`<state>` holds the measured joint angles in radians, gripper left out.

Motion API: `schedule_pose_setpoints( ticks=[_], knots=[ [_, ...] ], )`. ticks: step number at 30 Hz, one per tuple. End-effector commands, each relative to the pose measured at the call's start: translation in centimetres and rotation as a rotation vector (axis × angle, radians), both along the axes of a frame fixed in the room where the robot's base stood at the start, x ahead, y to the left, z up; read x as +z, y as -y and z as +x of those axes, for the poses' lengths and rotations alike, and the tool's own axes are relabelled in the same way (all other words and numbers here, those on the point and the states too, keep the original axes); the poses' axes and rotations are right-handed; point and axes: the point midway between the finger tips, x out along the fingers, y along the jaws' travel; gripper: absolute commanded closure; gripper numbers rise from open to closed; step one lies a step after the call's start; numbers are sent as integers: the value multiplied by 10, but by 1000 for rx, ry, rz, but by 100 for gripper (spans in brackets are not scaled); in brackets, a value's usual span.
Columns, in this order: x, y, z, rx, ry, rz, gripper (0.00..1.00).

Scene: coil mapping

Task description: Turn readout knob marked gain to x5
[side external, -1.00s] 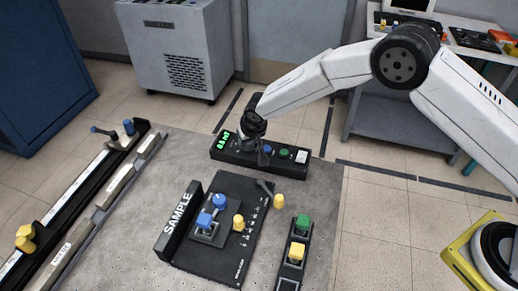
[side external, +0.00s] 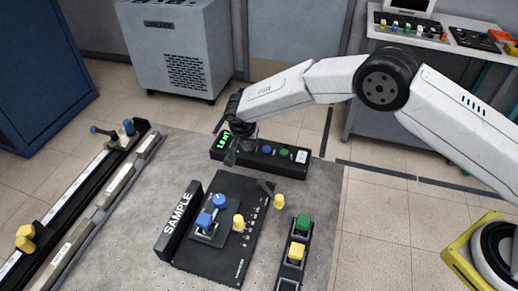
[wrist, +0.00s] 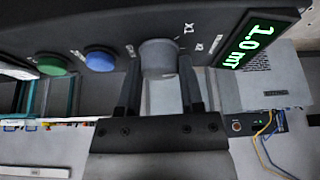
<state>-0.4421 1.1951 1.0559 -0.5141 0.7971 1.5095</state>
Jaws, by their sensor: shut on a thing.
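The readout box (side external: 266,160) is a long black unit at the back of the grey bench, with a lit green display (side external: 224,141) at its left end. In the wrist view the display (wrist: 261,47) reads 1.0 mT. A round grey knob (wrist: 158,56) sits between the display and a blue button (wrist: 99,59). White marks including X1 show around the knob; the smaller ones are hard to read. My gripper (wrist: 160,66) is shut on the grey knob, one finger on each side. In the side view my gripper (side external: 238,148) is over the box's left part and hides the knob.
A green button (wrist: 53,64) is beside the blue one. In front of the box stand a black SAMPLE block (side external: 179,221), a black plate with blue and yellow knobs (side external: 225,256), and a strip with green and yellow buttons (side external: 291,268). A long rail lies at left.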

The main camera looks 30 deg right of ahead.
Motion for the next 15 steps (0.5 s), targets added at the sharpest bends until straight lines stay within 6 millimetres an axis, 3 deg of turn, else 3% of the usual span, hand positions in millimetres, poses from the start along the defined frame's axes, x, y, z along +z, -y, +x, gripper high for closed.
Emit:
schedule_pose_setpoints(
  ticks=[15],
  knots=[
    [0, -2, 2, -482, 3, 1, 100]
  ],
)
